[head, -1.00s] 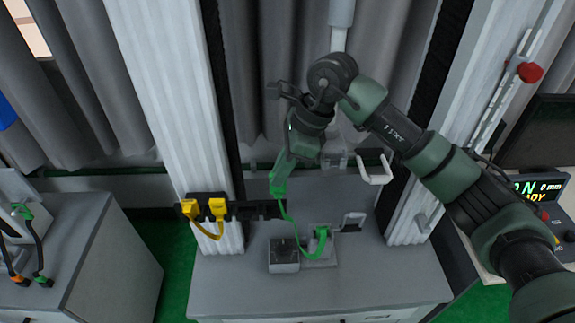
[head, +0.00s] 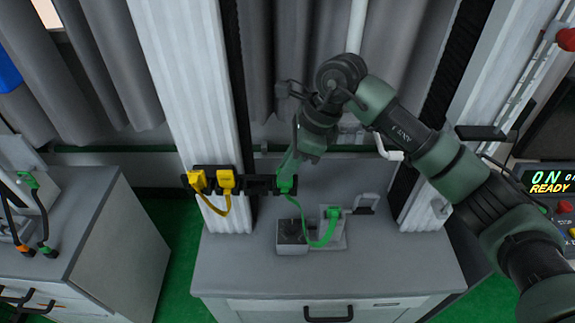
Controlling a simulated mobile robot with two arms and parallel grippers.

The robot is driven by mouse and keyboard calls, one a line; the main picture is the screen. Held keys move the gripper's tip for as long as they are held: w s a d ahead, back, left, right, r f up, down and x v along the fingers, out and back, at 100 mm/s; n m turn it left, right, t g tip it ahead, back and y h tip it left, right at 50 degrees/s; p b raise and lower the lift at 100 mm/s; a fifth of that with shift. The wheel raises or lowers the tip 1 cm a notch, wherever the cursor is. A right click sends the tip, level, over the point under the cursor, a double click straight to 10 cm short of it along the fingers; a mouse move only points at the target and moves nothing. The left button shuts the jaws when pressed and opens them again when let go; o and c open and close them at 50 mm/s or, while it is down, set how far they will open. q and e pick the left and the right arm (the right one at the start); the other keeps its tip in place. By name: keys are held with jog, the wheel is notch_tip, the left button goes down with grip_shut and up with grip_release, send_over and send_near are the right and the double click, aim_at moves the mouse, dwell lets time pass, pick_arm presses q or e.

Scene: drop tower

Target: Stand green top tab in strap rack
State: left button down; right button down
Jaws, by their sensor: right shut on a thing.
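My right gripper (head: 291,166) is shut on the green top tab (head: 286,184) and points down. The tab is at the right end of the black strap rack (head: 258,185). I cannot tell whether it sits in a slot or just in front of it. A green strap (head: 318,241) hangs from the tab and loops over the bench to a second green end (head: 332,213) at a grey fixture. My left gripper is not in view.
Two yellow tabs (head: 227,182) on a yellow strap stand in the rack's left slots. A grey block (head: 291,234) sits on the bench (head: 390,272) below. White columns (head: 180,90) flank the tower. A control panel (head: 548,190) is at the right.

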jog(key=shift+f, duration=0.15)
jog(key=c, duration=1.4)
grip_release()
jog(key=b+v, duration=0.2)
jog(key=v, duration=0.5)
jog(key=shift+d+r, duration=0.2)
jog(key=shift+r, duration=0.15)
